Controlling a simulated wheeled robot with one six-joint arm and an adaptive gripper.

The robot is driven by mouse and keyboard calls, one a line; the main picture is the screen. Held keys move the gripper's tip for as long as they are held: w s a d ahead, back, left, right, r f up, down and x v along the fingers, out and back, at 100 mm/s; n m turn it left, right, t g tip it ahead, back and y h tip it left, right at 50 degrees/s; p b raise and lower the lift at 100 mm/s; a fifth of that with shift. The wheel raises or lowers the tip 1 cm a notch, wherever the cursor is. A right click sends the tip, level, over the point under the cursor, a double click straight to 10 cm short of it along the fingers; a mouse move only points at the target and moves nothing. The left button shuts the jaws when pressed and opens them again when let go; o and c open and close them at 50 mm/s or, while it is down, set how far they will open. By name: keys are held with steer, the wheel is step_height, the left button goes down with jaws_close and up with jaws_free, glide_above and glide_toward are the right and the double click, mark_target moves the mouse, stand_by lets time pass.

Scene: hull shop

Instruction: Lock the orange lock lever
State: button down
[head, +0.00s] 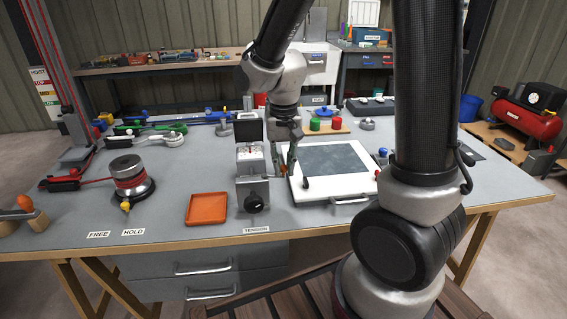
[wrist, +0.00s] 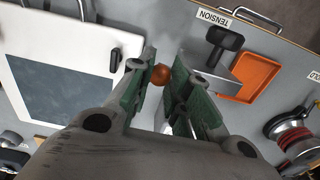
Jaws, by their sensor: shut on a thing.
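The orange lock lever shows as a round orange knob (wrist: 161,74) between my fingertips in the wrist view. My gripper (head: 288,172) reaches down at the left edge of a white frame with a grey panel (head: 335,159); it also shows in the wrist view (wrist: 162,82). Its green-padded fingers are shut on the orange knob. The lever's lower part and its mount are hidden by the fingers, so I cannot tell its angle.
A tension device with a black knob (head: 254,202) stands close left of my gripper. An orange tray (head: 206,209) lies further left, then a winch drum (head: 129,178) with a red rope. A black latch (head: 306,183) sits on the white frame. Bare bench shows in front.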

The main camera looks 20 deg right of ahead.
steer(key=c, duration=1.3)
jaws_free()
step_height(320, 180, up, 12)
steer(key=shift+r, duration=0.1)
